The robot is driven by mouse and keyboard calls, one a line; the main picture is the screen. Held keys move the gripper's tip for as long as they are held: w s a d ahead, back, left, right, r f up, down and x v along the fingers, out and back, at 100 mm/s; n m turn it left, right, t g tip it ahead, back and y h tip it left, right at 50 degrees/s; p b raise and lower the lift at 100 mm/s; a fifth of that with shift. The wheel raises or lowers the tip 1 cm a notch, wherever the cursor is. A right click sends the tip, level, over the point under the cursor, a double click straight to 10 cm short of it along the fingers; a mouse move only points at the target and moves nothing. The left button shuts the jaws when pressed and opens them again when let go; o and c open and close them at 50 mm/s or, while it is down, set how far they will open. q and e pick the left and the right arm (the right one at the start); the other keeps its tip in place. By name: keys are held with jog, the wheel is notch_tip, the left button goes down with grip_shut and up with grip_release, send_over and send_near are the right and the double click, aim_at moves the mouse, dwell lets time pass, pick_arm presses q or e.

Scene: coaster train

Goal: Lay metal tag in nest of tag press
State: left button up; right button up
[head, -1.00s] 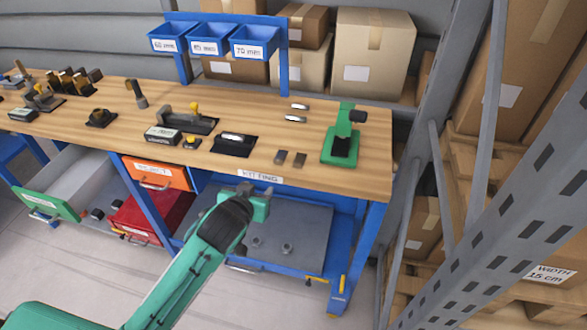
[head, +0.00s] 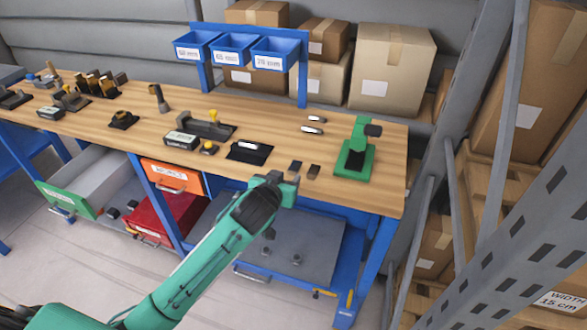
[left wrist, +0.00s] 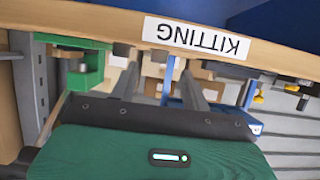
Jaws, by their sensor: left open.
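The tag press (head: 353,158) is green with a dark head and stands upright near the right end of the wooden bench. It seems to show at the left of the left wrist view (left wrist: 88,66). The press's nest is too small to make out. My left gripper (head: 287,182) is open and empty at the bench's front edge, left of the press. My right gripper is out of view.
The front edge carries a KITTING label (left wrist: 196,38). A grey rack post (head: 492,130) stands to the right.

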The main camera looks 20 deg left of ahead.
aim_at(291, 170)
pick_arm(q)
jog(key=x, duration=0.4)
jog(key=shift+w+d, duration=0.15)
jog(key=shift+w, duration=0.05)
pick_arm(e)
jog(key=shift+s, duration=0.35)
pick_arm(q)
grip_shut()
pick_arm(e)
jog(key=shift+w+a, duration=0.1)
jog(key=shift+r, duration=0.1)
